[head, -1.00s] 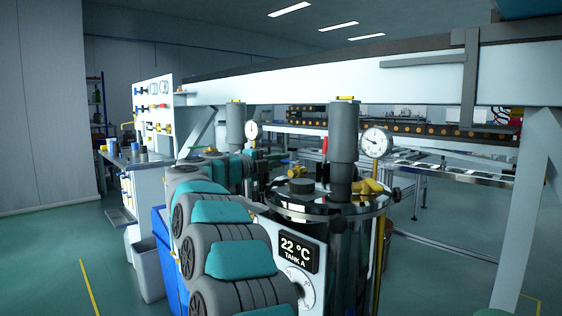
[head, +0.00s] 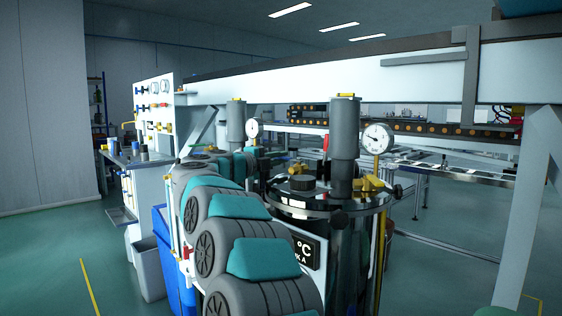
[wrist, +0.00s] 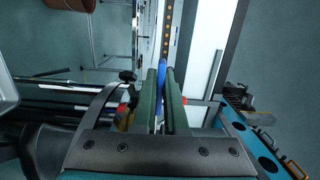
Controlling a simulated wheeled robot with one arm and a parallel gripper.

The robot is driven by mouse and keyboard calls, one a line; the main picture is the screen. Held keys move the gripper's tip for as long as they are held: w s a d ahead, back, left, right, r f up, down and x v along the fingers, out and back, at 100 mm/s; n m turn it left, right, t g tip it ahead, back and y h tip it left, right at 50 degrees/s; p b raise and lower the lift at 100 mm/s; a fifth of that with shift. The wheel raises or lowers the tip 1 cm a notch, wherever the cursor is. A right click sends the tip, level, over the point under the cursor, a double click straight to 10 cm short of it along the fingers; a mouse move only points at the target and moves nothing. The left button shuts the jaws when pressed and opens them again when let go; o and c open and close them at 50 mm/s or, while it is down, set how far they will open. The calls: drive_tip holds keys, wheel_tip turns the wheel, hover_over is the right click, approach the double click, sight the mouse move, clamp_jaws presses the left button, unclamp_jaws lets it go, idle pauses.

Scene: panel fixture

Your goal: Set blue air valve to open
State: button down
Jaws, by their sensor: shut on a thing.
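In the wrist view, the blue handle (wrist: 161,78) of the air valve shows as a narrow blue strip between the two dark green fingers of my gripper (wrist: 160,74). The fingers are shut on it, one on each side. The valve's body and pipe are hidden behind the fingers, and I cannot read the handle's angle against the pipe. In the head view, my own arm covers the middle of the picture, and I cannot make out the gripper's tips or the held handle there.
A steel tank (head: 350,225) with gauges and yellow valves (head: 370,182) stands right of my arm. A display (head: 307,252) is partly covered by my arm. A white panel (head: 153,105) with blue and red handles stands at the left. The floor at the left is open.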

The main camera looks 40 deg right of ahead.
idle(0.3)
drive_tip(key=c, duration=1)
unclamp_jaws()
drive_tip(key=shift+o, duration=0.2)
drive_tip(key=shift+a, duration=0.1)
drive_tip(key=s+a, duration=0.1)
drive_tip(key=a, duration=0.6)
drive_tip(key=shift+s+a, duration=0.3)
drive_tip(key=shift+s, duration=0.05)
